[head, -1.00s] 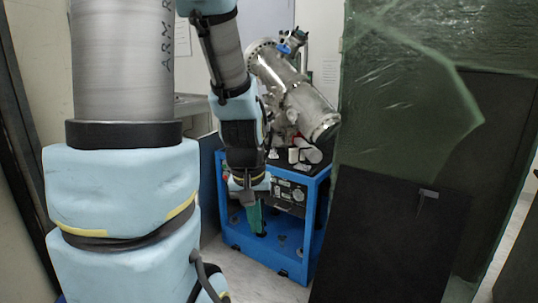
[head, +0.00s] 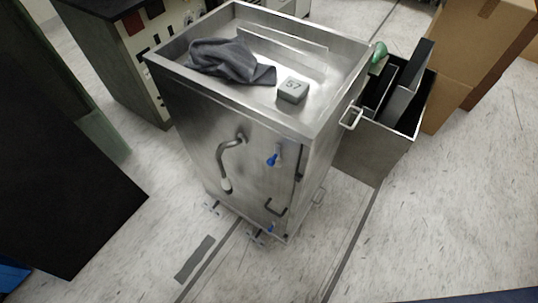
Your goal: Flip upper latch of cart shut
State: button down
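The cart (head: 200,110) is a tall stainless steel cabinet with a tray top, standing upright in the middle of the head view. Its upper latch (head: 272,161) has a small blue handle near the upper right of the front face. The blue handle points left and slightly down from its metal bracket; I cannot tell if it is engaged. A lower latch (head: 270,228) with a blue handle sits near the bottom of the same face. A curved metal handle (head: 229,164) is left of the upper latch. My gripper is not in view.
A grey cloth (head: 230,61) and a grey block marked 57 (head: 292,90) lie on the cart top. An open bin (head: 372,152) and cardboard boxes (head: 479,45) stand to the right. A dark panel (head: 75,195) is at left. Floor in front is clear.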

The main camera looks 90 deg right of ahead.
aim_at(276, 160)
jog(key=i+j, duration=0.25)
jog(key=j, duration=0.15)
jog(key=i+j, duration=0.2)
jog(key=j, duration=0.2)
jog(key=i+j, duration=0.25)
jog(key=j, duration=0.15)
jog(key=z, duration=1.7)
